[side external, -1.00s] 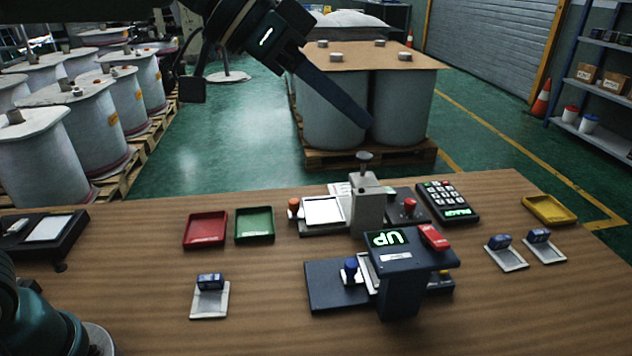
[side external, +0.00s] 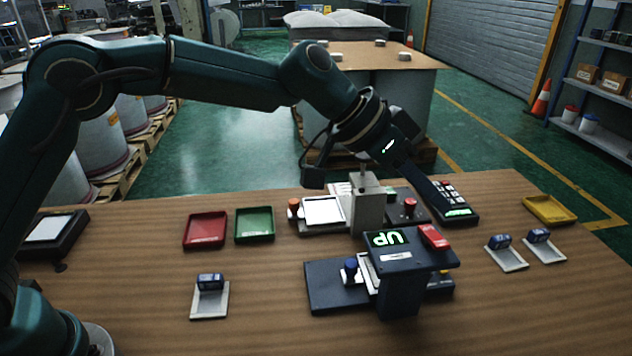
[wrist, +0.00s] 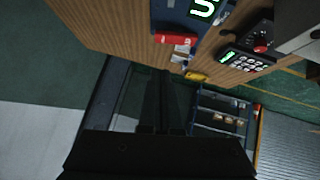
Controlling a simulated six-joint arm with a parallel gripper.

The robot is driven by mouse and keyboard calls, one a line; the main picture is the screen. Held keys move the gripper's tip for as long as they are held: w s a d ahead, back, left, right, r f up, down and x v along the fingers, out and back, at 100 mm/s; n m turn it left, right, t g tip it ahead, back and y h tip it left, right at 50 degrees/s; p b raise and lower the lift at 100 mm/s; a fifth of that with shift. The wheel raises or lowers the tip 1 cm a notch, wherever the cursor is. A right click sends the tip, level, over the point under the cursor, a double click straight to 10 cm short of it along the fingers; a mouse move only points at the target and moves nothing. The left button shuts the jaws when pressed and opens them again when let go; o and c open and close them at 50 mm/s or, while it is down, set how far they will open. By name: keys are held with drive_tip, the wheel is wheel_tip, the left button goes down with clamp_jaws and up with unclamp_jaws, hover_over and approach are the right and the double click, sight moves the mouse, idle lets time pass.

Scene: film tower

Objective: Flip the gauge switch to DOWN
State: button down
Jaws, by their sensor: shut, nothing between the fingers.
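The gauge (side external: 405,258) is a dark blue stand on the wooden table, with a lit display (side external: 387,238) that reads UP. Its red switch (side external: 434,236) sits on the top at the right of the display. The red switch also shows in the wrist view (wrist: 176,39), beyond my fingertips, beside the partly cut-off green display (wrist: 205,8). My gripper (side external: 446,214) is shut and empty. It slants down to the right, with its tip just behind and to the right of the switch in the picture, apparently apart from it. In the wrist view my fingers (wrist: 164,76) lie together.
A keypad (side external: 455,212) is partly hidden behind my gripper. A grey press-like post (side external: 368,208) stands behind the gauge. A yellow tray (side external: 549,209) and two blue-handled stamps (side external: 500,242) lie to the right. Red (side external: 205,230) and green (side external: 254,224) trays lie left.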

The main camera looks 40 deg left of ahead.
sight(446, 241)
drive_tip(key=shift+s+d+f, duration=0.15)
drive_tip(key=shift+d+f, duration=0.05)
drive_tip(key=shift+f, duration=0.85)
drive_tip(key=shift+s+d+f, duration=0.1)
drive_tip(key=shift+d+f, duration=0.05)
drive_tip(key=shift+f, duration=0.9)
drive_tip(key=shift+d, duration=0.1)
